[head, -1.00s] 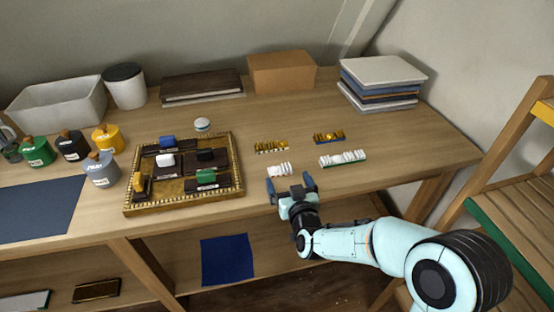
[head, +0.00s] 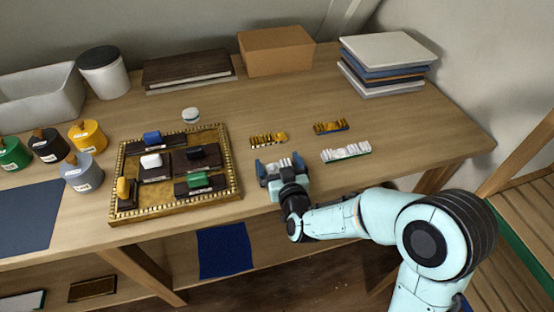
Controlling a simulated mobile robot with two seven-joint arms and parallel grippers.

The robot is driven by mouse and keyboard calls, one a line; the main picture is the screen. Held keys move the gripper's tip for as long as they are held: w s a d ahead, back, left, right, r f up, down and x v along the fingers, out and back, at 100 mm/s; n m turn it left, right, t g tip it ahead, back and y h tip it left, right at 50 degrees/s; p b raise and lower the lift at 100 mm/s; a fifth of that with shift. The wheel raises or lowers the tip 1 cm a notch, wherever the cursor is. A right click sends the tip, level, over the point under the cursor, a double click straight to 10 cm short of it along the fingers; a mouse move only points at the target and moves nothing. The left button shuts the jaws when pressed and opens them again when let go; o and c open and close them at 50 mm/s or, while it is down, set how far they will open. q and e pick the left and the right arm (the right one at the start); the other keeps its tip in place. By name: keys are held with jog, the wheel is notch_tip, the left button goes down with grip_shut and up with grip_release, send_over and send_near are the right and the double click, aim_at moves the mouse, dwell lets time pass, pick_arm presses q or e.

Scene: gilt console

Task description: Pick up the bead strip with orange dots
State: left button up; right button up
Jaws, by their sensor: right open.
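Several small bead strips lie on the right half of the wooden tabletop. A white strip (head: 285,163) is partly hidden between the fingers of my right gripper (head: 279,166). The gripper is open, with one finger on each side of this strip. Behind it lies a gold strip on a pale base (head: 268,140). To the right are a gold strip on a blue base (head: 331,127) and a white strip on a green base (head: 346,152). Orange dots are too small to make out on any strip. My left gripper is not in view.
A gilt-edged tray (head: 229,143) with coloured-handled blocks stands left of the gripper. Several jars (head: 85,136) stand further left. A cardboard box (head: 276,51) and a stack of books (head: 386,65) are at the back. The tabletop behind the strips is clear.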

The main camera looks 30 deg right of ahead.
jog(key=shift+s, duration=0.15)
jog(key=shift+c, duration=0.3)
jog(key=c, duration=0.9)
